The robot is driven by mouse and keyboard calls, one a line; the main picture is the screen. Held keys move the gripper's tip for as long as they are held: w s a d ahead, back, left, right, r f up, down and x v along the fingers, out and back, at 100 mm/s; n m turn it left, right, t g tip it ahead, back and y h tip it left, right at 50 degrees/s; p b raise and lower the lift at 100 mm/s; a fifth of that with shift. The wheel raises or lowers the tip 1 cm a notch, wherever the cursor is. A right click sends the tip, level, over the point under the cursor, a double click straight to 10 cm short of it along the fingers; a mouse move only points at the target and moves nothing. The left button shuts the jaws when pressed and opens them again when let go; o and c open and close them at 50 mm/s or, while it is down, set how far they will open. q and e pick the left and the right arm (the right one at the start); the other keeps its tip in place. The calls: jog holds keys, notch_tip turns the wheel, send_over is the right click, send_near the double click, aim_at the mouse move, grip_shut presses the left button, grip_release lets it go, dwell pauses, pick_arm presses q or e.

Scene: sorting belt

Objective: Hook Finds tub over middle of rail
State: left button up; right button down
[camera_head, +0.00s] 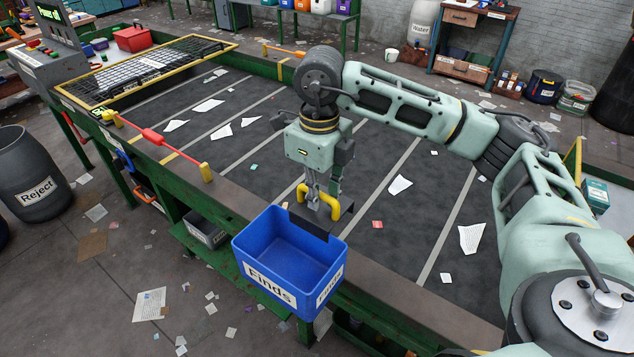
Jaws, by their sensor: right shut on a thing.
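The blue Finds tub (288,262), open-topped with white labels reading Finds, is at the near side of the belt, by the middle of the rail (384,286). A black hook plate (308,226) stands up at its back edge, with a yellow handle (331,206) above it. My right gripper (314,197) points down and is shut on the yellow handle. The tub looks roughly upright. It covers the rail behind it, so I cannot tell whether the hook touches the rail. My left gripper is not in view.
The dark belt (300,130) carries scattered paper scraps. A red-handled bar (165,140) stands over the near rail at left, and a yellow-framed grate (150,70) covers the far left end. A grey Reject barrel (30,175) stands on the floor. A grey bin (205,230) sits on the lower shelf.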

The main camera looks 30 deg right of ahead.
aim_at(318, 212)
jog(key=shift+s+a+f+b, duration=0.1)
jog(key=shift+s+f+b, duration=0.15)
jog(key=shift+f+b, duration=0.2)
jog(key=shift+f, duration=0.35)
notch_tip(318, 212, down, 3)
jog(key=shift+w+r+b, duration=0.1)
jog(key=shift+r+b, duration=0.1)
jog(key=shift+b, duration=0.7)
jog(key=shift+f+b, duration=0.5)
jog(key=shift+f, duration=0.3)
jog(key=shift+f+b, duration=0.5)
jog(key=shift+f, duration=0.5)
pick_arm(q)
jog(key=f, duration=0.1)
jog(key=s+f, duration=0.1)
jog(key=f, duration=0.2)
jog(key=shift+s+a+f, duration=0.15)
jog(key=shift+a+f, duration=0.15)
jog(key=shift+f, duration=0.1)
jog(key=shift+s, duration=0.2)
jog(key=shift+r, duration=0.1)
pick_arm(e)
jog(key=shift+w, duration=0.1)
